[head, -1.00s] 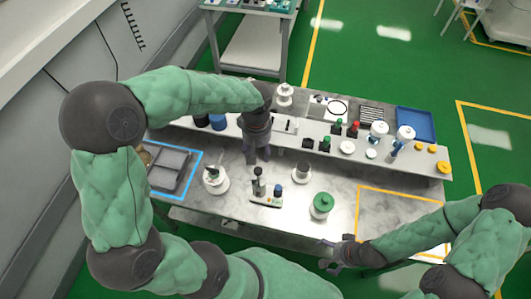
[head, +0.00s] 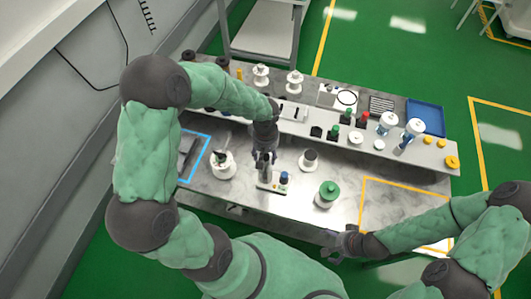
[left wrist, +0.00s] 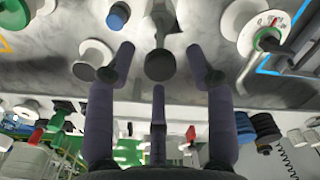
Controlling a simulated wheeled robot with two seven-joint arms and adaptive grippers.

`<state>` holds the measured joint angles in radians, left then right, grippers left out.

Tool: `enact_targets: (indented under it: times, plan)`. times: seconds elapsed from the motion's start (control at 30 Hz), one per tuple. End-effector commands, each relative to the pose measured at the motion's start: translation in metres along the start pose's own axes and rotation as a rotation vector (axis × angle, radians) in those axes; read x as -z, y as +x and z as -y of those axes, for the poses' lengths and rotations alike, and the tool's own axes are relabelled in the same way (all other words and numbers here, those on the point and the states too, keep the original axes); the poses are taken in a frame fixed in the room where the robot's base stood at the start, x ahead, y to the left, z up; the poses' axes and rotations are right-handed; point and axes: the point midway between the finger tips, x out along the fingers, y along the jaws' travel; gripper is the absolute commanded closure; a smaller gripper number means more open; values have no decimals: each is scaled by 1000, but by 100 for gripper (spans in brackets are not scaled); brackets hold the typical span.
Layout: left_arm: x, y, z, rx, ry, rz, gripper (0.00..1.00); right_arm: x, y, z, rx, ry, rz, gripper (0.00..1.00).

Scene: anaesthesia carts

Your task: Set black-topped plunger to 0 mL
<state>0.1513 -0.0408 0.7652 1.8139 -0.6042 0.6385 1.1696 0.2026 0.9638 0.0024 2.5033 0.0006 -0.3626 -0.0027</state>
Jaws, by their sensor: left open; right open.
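A small white stand (head: 272,187) on the grey marbled worktop carries a black-topped plunger and a blue-topped plunger (head: 284,177). My left gripper (head: 264,160) is open, pointing down just above the black-topped plunger, largely covering it in the head view. In the left wrist view the round black top (left wrist: 160,66) lies between the spread fingers, with visible gaps on both sides. The blue top (left wrist: 118,16) is outside the fingers. The plunger's scale cannot be read. My right gripper (head: 338,246) is open and empty near the worktop's front edge.
A white pot (head: 223,166) stands left of the stand, a white spool-like piece (head: 309,160) right, and a green-lidded jar (head: 327,194) further right. A raised shelf (head: 300,125) with bottles runs behind. The yellow-outlined area (head: 400,205) is clear.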

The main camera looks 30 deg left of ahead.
Motion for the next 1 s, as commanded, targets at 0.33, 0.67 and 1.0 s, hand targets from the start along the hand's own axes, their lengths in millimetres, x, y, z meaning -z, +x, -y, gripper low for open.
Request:
enact_targets:
  times: [0.33, 0.67, 1.0]
  plan:
    - [0, 0, 0, 0, 0, 0, 91, 0, 0, 0, 0, 0, 0, 0]
    - [0, 4, 0, 0, 0, 0, 100, 0, 4, -2, 0, 0, 0, 0]
    - [0, 38, 0, 0, 1, 0, 100, 1, 36, -13, 0, 0, 0, 0]
